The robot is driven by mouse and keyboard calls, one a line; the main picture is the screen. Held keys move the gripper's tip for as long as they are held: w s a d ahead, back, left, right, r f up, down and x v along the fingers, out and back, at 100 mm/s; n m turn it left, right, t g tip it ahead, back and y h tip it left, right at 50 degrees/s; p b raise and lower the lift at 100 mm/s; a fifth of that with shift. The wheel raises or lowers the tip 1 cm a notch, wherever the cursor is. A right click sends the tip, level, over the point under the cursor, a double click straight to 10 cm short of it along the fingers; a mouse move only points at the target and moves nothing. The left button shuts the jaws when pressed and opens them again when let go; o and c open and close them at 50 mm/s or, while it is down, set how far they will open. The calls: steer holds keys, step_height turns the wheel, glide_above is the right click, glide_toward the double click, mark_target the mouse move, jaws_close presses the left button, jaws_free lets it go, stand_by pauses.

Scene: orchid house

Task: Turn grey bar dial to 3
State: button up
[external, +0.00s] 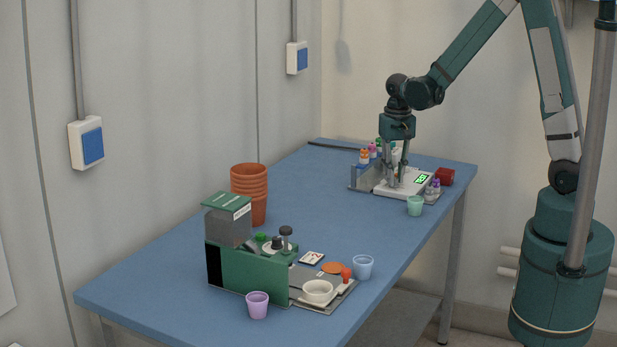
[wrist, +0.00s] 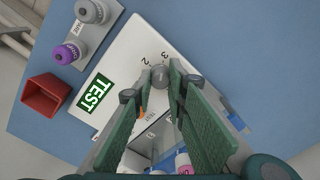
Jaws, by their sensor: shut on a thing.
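The grey bar dial (wrist: 160,76) sits on a white panel (wrist: 120,58) with printed marks. The numerals 2 and 3 show just beyond the dial in the wrist view, with 3 to the right of 2. My gripper (wrist: 161,80) points down at the panel with its green fingers on either side of the dial, shut on it. The fingers hide part of the dial, and I cannot tell which mark it points to. In the external view my gripper (external: 396,178) is over the white panel (external: 399,193), and the dial is hidden.
A green TEST label (wrist: 95,92) is on the panel. Beside it are a red cup-like holder (wrist: 45,97) and capped vials (wrist: 68,53). A green cup (external: 415,206) stands in front. The blue table (external: 330,210) is clear between this panel and the green box (external: 245,268).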

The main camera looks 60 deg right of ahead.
steer(key=o, duration=0.9)
steer(key=shift+r, duration=0.15)
steer(key=shift+r, duration=5.9)
steer(key=shift+s+a+r+n+t, duration=1.2)
steer(key=shift+s+a+r+n, duration=0.45)
steer(key=shift+s+a, duration=1.15)
steer(key=shift+s+a+r+n+t, duration=1.4)
steer(key=shift+s+a, duration=0.75)
steer(key=shift+s, duration=1.3)
steer(key=shift+s+a+r+n+t, duration=1)
steer(key=shift+s+a+r+n, duration=0.85)
steer(key=shift+s+a, duration=0.95)
steer(key=shift+s+d, duration=0.3)
steer(key=shift+d, duration=0.05)
